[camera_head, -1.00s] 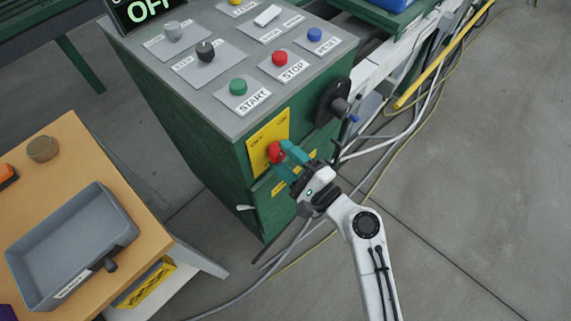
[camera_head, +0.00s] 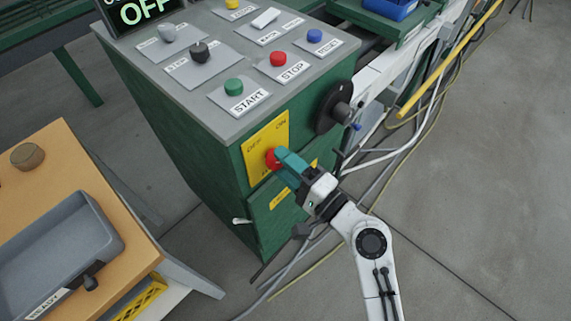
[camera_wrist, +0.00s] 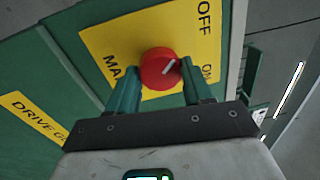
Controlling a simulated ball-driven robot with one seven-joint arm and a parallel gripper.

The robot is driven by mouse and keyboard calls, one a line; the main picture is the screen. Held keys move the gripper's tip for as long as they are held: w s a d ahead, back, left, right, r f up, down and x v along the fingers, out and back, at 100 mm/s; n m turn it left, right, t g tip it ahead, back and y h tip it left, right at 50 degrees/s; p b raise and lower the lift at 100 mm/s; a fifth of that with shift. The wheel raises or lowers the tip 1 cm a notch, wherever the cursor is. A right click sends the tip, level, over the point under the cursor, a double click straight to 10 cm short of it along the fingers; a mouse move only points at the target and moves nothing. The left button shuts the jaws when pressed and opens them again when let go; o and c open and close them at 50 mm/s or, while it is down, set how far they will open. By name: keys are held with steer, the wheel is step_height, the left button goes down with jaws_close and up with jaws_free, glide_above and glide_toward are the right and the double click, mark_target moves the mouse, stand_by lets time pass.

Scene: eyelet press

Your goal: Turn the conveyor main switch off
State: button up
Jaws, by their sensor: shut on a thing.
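The main switch is a round red knob (camera_head: 271,158) on a yellow plate (camera_head: 256,146) on the green cabinet's front. The plate's lower lettering is partly hidden by a finger.
The grey panel top (camera_head: 225,60) carries START (camera_head: 234,87), STOP (camera_head: 278,59) and RESET (camera_head: 314,36) buttons. A black handwheel (camera_head: 334,108) juts out right of the plate. Cables run along the floor. A wooden table with a grey tray (camera_head: 60,250) stands at left.

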steer(key=shift+f, duration=0.1)
steer(key=o, duration=1)
steer(key=shift+o, duration=0.2)
steer(key=shift+s+d, duration=0.1)
steer(key=r+b+v, duration=0.1)
steer(key=v, duration=0.9)
steer(key=shift+s+d+f, duration=0.15)
steer(key=shift+d+f, duration=0.1)
steer(key=shift+f, duration=0.2)
